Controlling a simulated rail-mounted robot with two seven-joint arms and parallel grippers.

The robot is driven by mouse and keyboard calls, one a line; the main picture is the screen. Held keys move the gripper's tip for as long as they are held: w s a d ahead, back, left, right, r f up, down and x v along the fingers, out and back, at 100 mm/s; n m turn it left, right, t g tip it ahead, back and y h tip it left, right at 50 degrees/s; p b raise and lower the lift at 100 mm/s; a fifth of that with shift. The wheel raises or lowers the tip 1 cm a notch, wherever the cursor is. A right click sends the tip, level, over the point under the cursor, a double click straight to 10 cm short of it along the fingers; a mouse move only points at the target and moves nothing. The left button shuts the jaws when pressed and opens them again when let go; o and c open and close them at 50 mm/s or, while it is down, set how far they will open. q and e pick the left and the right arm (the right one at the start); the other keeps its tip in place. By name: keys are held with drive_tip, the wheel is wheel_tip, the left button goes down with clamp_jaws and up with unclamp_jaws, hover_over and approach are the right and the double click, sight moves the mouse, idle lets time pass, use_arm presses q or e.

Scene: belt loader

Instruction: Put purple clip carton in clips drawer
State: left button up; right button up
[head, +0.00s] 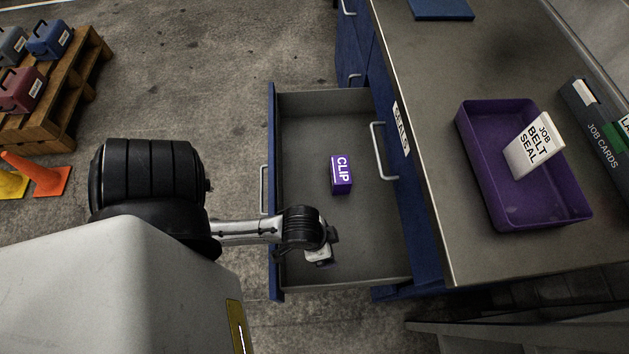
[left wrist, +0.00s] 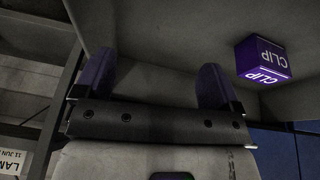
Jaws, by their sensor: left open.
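The purple clip carton (head: 342,174) stands in the open drawer (head: 300,105), near the middle of its floor, with CLIP in white on it. It also shows in the left wrist view (left wrist: 263,60) at the upper right, apart from my fingers. My left gripper (head: 322,258) is over the near end of the drawer. In the left wrist view its two purple fingers (left wrist: 156,82) are spread with nothing between them. The drawer's own label is not readable. My right gripper is not in view.
A purple tray (head: 508,205) holding a white JOB BELT SEAL carton (head: 534,146) sits on the grey bench top (head: 440,130). A SEALS label (head: 401,128) is on the bench front.

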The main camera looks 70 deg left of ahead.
use_arm(q)
drive_tip(key=shift+s+a+r+m+y, duration=0.2)
drive_tip(key=shift+s+a+r+y, duration=0.1)
drive_tip(key=shift+s, duration=0.3)
drive_tip(key=shift+s+a+r+m+y, duration=0.2)
drive_tip(key=shift+s+r, duration=0.1)
drive_tip(key=shift+s, duration=0.3)
